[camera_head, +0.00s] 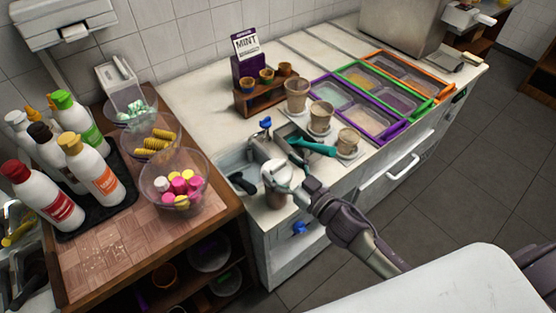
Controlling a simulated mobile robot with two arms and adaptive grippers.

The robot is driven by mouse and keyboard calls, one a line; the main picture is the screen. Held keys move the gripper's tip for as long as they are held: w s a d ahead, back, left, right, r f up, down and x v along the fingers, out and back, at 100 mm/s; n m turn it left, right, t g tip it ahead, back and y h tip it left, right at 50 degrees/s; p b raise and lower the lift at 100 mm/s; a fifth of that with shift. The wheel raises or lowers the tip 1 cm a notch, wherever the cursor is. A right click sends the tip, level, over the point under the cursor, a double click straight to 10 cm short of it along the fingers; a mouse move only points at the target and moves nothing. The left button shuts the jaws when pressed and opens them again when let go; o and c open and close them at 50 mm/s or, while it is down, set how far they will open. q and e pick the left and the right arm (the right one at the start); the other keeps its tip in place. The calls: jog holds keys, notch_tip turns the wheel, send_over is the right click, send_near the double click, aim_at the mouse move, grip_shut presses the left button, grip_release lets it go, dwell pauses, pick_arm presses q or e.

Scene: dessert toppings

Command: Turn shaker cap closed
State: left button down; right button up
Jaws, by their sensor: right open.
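A small shaker (275,197) with a brownish body appears upright at the sink area by the counter's front left corner. Its pale rounded cap (276,171) is on top. I cannot tell how far the cap is turned. My right gripper (290,179) reaches in from the lower right and is open at the shaker's right side, close to the cap. Whether its fingers touch the cap is too small to tell. My left gripper is not in view.
Topping trays (345,92) lie to the right. A bowl of pink and yellow sweets (174,183) and squeeze bottles (95,170) stand on the wooden counter at left.

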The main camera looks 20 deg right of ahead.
jog(key=shift+w+a, duration=0.35)
jog(key=shift+w, duration=0.3)
jog(key=c, duration=1.2)
jog(key=shift+m+t+h, duration=0.3)
jog(key=shift+m+h, duration=0.3)
jog(key=shift+h, duration=0.3)
jog(key=o, duration=1.2)
jog(key=shift+s, duration=0.1)
